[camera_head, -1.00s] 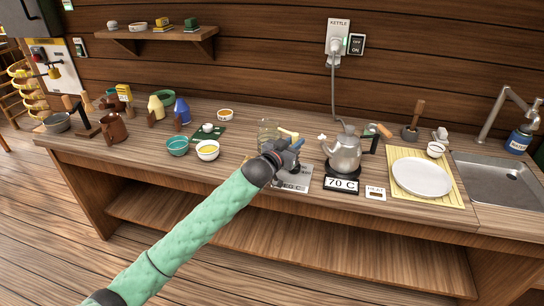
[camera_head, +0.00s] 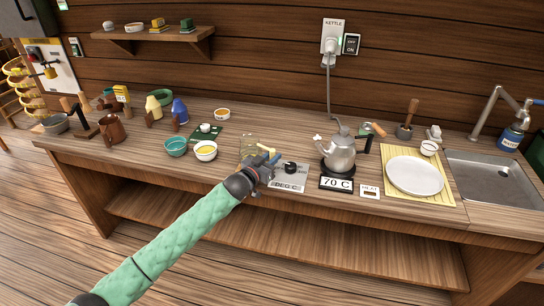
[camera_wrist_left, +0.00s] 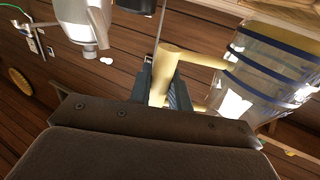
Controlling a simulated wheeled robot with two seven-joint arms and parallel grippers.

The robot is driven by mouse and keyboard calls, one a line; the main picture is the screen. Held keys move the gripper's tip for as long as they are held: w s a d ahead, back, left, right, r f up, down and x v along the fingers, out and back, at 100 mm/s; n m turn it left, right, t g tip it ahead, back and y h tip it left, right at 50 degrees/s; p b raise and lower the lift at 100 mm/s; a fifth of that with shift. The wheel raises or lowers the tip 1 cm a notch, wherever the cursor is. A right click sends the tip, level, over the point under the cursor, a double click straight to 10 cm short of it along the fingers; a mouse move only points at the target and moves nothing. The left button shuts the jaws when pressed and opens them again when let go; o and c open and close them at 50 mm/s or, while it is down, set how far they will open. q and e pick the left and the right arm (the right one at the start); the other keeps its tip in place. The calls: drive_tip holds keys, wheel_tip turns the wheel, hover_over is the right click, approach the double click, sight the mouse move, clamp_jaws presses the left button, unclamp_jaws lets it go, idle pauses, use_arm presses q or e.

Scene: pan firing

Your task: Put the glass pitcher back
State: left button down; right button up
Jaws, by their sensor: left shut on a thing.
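The glass pitcher (camera_head: 247,146) is clear and hard to make out in the head view, just beyond my left gripper (camera_head: 268,162). The left wrist view shows the clear pitcher (camera_wrist_left: 262,75) with blue bands and a pale yellow handle (camera_wrist_left: 163,78). My left gripper (camera_wrist_left: 163,85) is shut on that handle, between its dark fingers. I cannot tell from these views whether the pitcher's base touches the counter. My right gripper is not in view.
A panel with a black dial (camera_head: 290,167) lies right of the gripper. The silver kettle (camera_head: 340,152) stands beyond it on a 70 C base. A white plate (camera_head: 414,176) lies at the right.

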use_arm(q)
drive_tip(key=shift+f, duration=0.15)
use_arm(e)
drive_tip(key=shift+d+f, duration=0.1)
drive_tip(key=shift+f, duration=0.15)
use_arm(q)
drive_tip(key=shift+f, duration=0.1)
drive_tip(key=c, duration=1.6)
unclamp_jaws()
drive_tip(key=shift+c, duration=0.2)
drive_tip(key=o, duration=0.3)
drive_tip(key=shift+o, duration=0.2)
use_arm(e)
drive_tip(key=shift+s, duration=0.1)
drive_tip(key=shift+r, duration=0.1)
use_arm(q)
drive_tip(key=shift+s+a, duration=0.1)
drive_tip(key=b+v, duration=0.3)
drive_tip(key=v, duration=0.8)
drive_tip(key=shift+s+a, duration=0.2)
drive_tip(key=shift+s, duration=0.1)
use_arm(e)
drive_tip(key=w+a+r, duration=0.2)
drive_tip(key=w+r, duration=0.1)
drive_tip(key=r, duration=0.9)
